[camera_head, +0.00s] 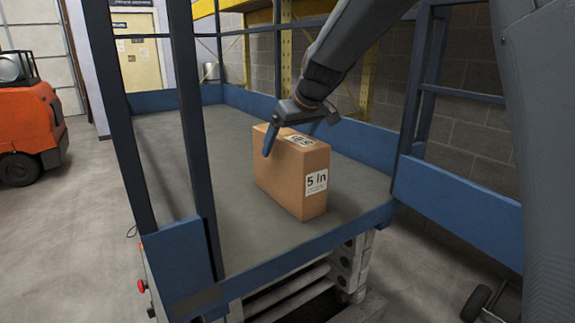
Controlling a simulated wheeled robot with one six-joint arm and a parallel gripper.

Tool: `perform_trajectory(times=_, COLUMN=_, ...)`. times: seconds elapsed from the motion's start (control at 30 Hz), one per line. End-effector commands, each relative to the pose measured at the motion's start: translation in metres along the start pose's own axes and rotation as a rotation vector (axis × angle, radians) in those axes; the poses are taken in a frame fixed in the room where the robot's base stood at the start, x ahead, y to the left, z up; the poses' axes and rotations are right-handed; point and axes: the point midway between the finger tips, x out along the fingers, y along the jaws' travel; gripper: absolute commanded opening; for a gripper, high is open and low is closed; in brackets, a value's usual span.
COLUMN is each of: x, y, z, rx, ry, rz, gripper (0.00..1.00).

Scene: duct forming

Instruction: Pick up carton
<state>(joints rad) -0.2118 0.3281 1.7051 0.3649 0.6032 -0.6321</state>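A brown cardboard carton (278,182) stands upright on the grey deck of a blue-railed lift platform. It has a white "5 in" label on its right face and another label on top. My gripper (291,140) is at the carton's top, coming down from the upper right. Its two fingers are spread apart. One finger hangs in front of the carton's upper left side; the other is over the back of the top, its tip partly hidden. I cannot tell whether either finger touches the carton.
The platform deck (190,150) is otherwise clear, with blue edge boards and dark upright posts (192,130) around it. An orange forklift (30,125) stands at the left. A block wall and yellow racking (286,60) are behind.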

Motion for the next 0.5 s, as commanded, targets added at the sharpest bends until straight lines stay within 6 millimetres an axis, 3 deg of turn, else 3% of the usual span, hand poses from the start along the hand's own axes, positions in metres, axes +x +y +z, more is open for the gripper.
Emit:
perform_trajectory(times=0.23, x=0.001, y=0.0012, z=0.0002, rx=0.001, ry=0.001, rz=0.001, gripper=0.87)
perform_trajectory(times=0.5, x=0.0009, y=0.0011, z=0.0003, rx=0.001, ry=0.001, rz=0.001, gripper=0.42)
